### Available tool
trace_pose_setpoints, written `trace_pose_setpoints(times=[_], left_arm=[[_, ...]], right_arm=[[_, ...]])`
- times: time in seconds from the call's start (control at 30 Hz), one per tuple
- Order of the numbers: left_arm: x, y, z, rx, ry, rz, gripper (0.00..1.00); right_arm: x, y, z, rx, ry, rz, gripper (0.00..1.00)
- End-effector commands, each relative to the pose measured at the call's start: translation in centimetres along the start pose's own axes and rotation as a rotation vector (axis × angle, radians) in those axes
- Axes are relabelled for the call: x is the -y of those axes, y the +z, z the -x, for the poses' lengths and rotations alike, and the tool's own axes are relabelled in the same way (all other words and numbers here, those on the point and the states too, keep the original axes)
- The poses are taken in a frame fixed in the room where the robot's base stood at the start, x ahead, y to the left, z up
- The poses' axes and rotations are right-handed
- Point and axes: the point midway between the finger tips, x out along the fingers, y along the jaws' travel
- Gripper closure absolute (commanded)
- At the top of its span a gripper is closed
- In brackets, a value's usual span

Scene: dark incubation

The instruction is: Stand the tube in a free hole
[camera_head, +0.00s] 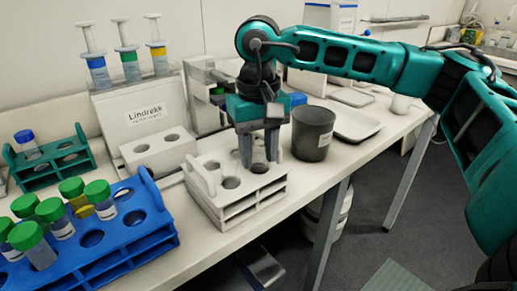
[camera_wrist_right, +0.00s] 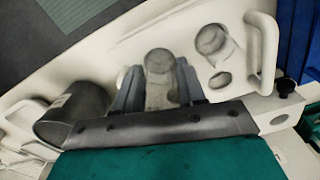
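A white rack with handles (camera_head: 204,203) stands on the bench at the centre. My right gripper (camera_head: 259,158) points down over its right part. Its two fingers (camera_wrist_right: 157,88) lie on either side of a clear, greyish tube (camera_wrist_right: 161,92) and appear closed on it. The tube is upright, over or in a rack hole; I cannot tell how deep its lower end is. Free-looking holes show to the left and in front (camera_head: 231,183). The rack also shows in the right wrist view (camera_wrist_right: 112,50). My left gripper is out of view.
A blue rack (camera_head: 152,247) with several green-capped tubes stands front left, with a green rack (camera_head: 40,176) behind it. A dark cup (camera_head: 313,135) stands close to the right of the gripper. A white syringe stand (camera_head: 135,110) is behind. The bench edge is just in front.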

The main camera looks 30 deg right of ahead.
Motion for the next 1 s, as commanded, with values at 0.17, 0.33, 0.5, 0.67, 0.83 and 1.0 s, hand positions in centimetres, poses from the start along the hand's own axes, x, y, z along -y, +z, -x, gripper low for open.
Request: trace_pose_setpoints(times=[0.17, 0.33, 0.5, 0.67, 0.83, 1.0], left_arm=[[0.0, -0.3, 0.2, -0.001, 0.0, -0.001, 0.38], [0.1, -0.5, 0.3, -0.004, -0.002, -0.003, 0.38], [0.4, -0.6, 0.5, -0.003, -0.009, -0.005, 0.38], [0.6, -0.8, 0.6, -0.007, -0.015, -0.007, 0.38], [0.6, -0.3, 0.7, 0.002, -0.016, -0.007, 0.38], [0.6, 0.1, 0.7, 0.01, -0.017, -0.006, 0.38]], right_arm=[[0.0, 0.0, 0.4, -0.001, 0.0, 0.0, 0.6], [0.1, -0.1, 2.7, -0.004, -0.003, 0.0, 0.6], [0.1, -0.1, 6.5, -0.004, -0.003, 0.0, 0.6], [0.1, 0.0, 9.7, -0.002, -0.001, 0.001, 0.6], [0.1, 0.0, 11.7, -0.001, -0.001, 0.001, 0.6], [0.0, 0.0, 12.3, 0.001, 0.0, 0.001, 0.6]])
